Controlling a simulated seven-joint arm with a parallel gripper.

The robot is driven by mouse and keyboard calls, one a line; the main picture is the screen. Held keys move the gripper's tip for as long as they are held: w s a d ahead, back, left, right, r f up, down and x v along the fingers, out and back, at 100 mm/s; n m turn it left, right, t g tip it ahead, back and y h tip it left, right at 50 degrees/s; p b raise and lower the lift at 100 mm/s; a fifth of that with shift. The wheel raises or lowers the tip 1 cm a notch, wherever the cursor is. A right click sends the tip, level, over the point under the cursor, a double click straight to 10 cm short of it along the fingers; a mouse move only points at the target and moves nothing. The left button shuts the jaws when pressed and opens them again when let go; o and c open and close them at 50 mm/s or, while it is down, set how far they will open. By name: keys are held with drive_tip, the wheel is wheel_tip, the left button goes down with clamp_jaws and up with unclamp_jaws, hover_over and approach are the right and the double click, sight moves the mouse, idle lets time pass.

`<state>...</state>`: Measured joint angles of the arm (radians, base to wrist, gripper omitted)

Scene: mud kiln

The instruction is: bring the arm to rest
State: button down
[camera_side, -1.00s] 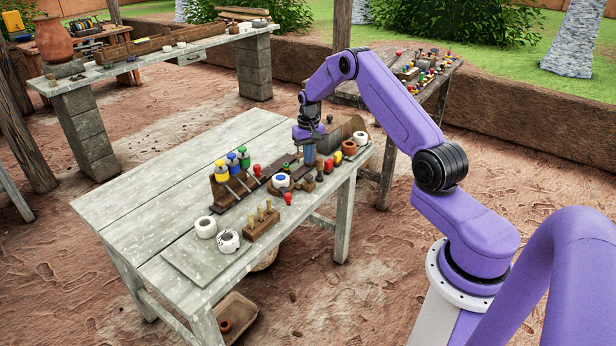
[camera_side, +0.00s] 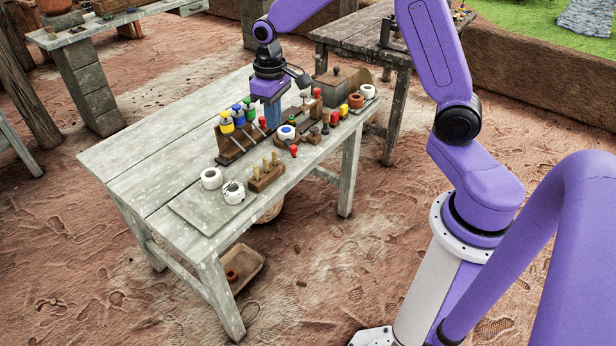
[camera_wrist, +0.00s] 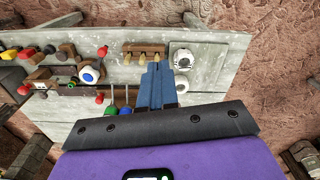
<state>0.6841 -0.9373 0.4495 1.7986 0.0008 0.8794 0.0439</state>
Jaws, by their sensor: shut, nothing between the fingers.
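My gripper (camera_side: 271,118) is above the weathered table (camera_side: 150,148), close to the rack with yellow, blue and green handled tools (camera_side: 238,118). Its blue fingers are together with nothing between them. In the wrist view the shut fingers (camera_wrist: 157,72) show over the grey tabletop (camera_wrist: 214,62). There they point toward a wooden block with pegs and a white round pot. Whether the fingertips touch anything is hard to tell from the side view.
A wooden peg block (camera_side: 266,176) and two white pots (camera_side: 212,179) stand toward the table's front. The table's left half is bare. A darker table (camera_side: 350,35) stands behind.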

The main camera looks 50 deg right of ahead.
drive_tip(key=s+a+r+n, duration=0.2)
drive_tip(key=s+a, duration=0.1)
drive_tip(key=s, duration=0.4)
drive_tip(key=s+a+r+n, duration=0.2)
drive_tip(key=s+a+n, duration=0.15)
drive_tip(key=s, duration=0.35)
drive_tip(key=s+d+n, duration=0.2)
drive_tip(key=s+n, duration=0.2)
drive_tip(key=s, duration=1.2)
drive_tip(key=shift+s+r+n, duration=0.3)
drive_tip(key=shift+s+n, duration=0.05)
drive_tip(key=shift+s, duration=0.05)
drive_tip(key=shift+d, duration=0.1)
